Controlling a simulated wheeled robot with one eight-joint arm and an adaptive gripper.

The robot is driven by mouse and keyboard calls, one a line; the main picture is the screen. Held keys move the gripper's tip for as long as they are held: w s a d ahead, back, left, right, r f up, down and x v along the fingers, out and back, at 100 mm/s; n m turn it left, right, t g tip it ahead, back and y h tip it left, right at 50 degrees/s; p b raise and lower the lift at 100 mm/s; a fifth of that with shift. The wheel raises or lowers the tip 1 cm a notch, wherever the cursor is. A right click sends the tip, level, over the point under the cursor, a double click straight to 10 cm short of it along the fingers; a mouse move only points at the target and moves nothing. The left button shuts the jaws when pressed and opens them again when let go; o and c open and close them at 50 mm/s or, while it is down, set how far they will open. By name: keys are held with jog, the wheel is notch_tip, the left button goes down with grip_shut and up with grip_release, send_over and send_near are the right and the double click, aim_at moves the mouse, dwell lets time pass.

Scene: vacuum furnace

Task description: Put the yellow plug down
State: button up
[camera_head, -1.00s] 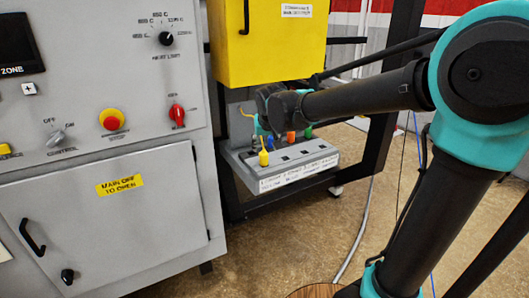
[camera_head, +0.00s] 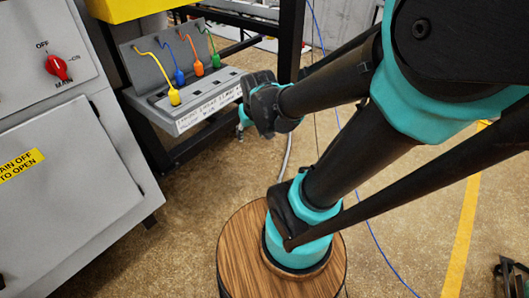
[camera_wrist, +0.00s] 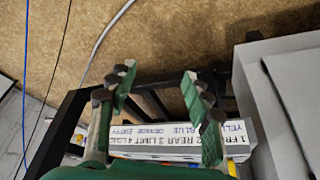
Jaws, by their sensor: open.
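The yellow plug (camera_head: 174,97) stands upright at the near left end of the grey socket panel (camera_head: 205,108), its yellow cable running up to the panel's back plate. I cannot tell how deep it sits in a socket. My gripper (camera_head: 241,130) is off the right front of the panel, apart from the plug and pointing down. In the wrist view the two fingers (camera_wrist: 158,85) are spread with nothing between them. The panel's labelled front edge (camera_wrist: 170,148) shows beyond them, with the print upside down.
Blue (camera_head: 179,77), orange (camera_head: 198,69) and green (camera_head: 215,61) plugs stand along the panel behind the yellow one. A grey cabinet (camera_head: 70,180) is at left, with a red switch (camera_head: 57,67). A black frame post (camera_head: 290,45) rises behind my gripper. Floor (camera_head: 185,220) is open below.

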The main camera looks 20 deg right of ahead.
jog(key=s+d+f, duration=0.3)
jog(key=s+f, duration=0.1)
jog(key=s, duration=0.2)
jog(key=shift+s+f, duration=0.15)
jog(key=shift+f, duration=0.05)
